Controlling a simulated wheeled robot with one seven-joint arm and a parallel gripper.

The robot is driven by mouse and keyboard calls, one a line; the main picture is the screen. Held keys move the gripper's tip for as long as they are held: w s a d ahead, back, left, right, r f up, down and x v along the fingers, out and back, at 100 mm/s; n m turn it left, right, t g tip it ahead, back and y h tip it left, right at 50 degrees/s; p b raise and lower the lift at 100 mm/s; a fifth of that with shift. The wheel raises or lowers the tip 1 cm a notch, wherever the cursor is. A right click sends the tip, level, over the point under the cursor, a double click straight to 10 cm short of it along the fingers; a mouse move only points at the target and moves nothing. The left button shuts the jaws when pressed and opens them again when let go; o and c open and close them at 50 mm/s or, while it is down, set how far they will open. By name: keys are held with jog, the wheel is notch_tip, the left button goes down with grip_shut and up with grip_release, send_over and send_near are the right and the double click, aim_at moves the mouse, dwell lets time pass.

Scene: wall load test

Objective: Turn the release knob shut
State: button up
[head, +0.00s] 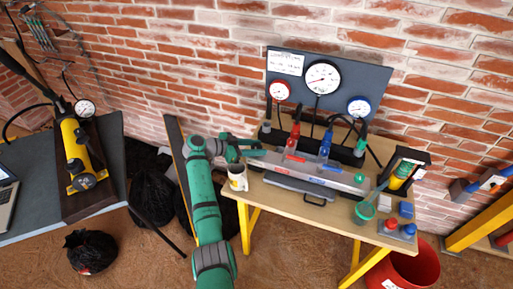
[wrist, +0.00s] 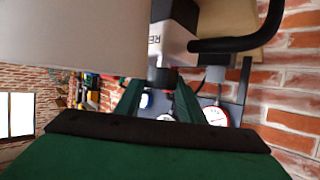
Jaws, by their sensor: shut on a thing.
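My gripper (head: 249,149) is at the left end of the long grey pump unit (head: 330,178) on the wooden table. In the wrist view, my gripper's green fingers (wrist: 160,96) are shut on a small dark knob (wrist: 165,77) below a silver block with part of a label starting "RE". The fingers hide much of the knob, and its turn angle cannot be told. In the head view, the knob is hidden by my gripper. A red lever (head: 294,138) and a blue lever (head: 325,145) stand on the unit.
A white and yellow mug (head: 237,178) stands close below my gripper. A gauge board (head: 343,72) rises behind the unit. A green cup (head: 364,211) and small bottles stand at the right. A yellow pump (head: 75,150) is on the left bench.

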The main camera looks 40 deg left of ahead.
jog(key=shift+f, duration=0.15)
jog(key=o, duration=1)
jog(key=shift+o, duration=0.2)
jog(key=v, duration=1.1)
jog(key=shift+w+d, duration=0.1)
